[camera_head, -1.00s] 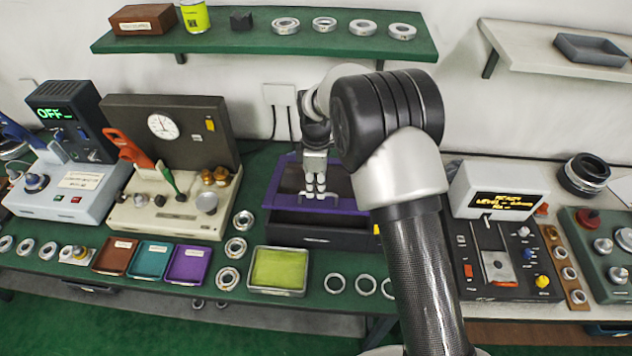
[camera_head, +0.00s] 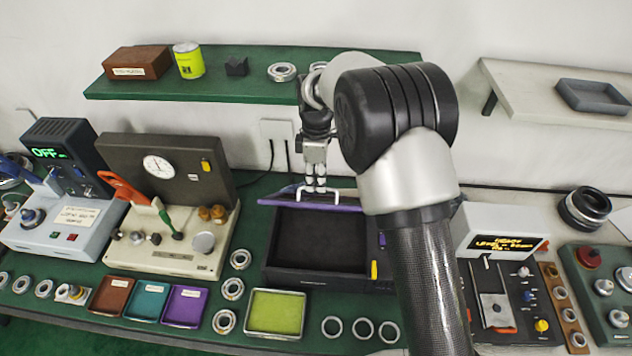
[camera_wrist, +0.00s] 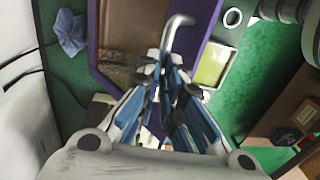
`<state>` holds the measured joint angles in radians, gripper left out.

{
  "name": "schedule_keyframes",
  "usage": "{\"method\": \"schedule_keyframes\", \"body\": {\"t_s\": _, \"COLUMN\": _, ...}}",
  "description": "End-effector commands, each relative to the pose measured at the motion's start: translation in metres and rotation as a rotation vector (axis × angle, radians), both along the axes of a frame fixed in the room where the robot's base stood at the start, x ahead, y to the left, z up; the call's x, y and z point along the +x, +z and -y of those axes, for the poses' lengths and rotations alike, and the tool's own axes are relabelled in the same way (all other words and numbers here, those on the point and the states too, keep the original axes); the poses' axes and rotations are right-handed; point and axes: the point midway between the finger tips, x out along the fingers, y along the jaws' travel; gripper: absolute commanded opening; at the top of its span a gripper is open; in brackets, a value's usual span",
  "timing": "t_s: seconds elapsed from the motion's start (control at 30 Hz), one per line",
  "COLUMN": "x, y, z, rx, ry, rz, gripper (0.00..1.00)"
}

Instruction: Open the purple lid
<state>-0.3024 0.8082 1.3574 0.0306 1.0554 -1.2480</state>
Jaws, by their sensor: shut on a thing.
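The purple lid (camera_head: 283,202) stands raised, close to upright, along the back of an open black box (camera_head: 288,276). The box's dark inside shows and looks empty. My gripper (camera_head: 315,186) is shut on the lid's pale bar handle (camera_head: 344,193), above the back of the box. In the wrist view the purple frame of the lid (camera_wrist: 205,18) surrounds a brown panel, and the silver handle (camera_wrist: 172,36) runs into my fingers (camera_wrist: 165,72). My arm hides part of the box's right side.
A green shelf (camera_head: 200,89) with rings hangs behind the lid. A gauge tester (camera_head: 175,232) stands left, a black console (camera_head: 515,300) right. A tray with a green pad (camera_head: 276,312) and several rings lie in front of the box.

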Motion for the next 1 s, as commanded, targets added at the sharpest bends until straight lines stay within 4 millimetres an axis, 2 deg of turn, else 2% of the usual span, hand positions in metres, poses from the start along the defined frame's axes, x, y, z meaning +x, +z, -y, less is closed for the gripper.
{"method": "schedule_keyframes", "body": {"t_s": 0.03, "x": 0.0046, "y": -0.0076, "z": 0.0036, "rx": -0.004, "ry": -0.001, "rz": 0.012, "gripper": 0.00}}
{"method": "schedule_keyframes", "body": {"t_s": 0.37, "x": 0.0042, "y": -0.0082, "z": 0.0045, "rx": -0.005, "ry": -0.002, "rz": 0.011, "gripper": 0.00}}
{"method": "schedule_keyframes", "body": {"t_s": 0.4, "x": 0.0041, "y": -0.0082, "z": 0.0045, "rx": -0.006, "ry": -0.002, "rz": 0.011, "gripper": 0.08}}
{"method": "schedule_keyframes", "body": {"t_s": 0.7, "x": 0.0039, "y": -0.0082, "z": 0.0044, "rx": -0.005, "ry": -0.002, "rz": 0.010, "gripper": 0.28}}
{"method": "schedule_keyframes", "body": {"t_s": 1.0, "x": 0.0043, "y": -0.0068, "z": 0.0040, "rx": -0.005, "ry": -0.001, "rz": 0.012, "gripper": 0.30}}
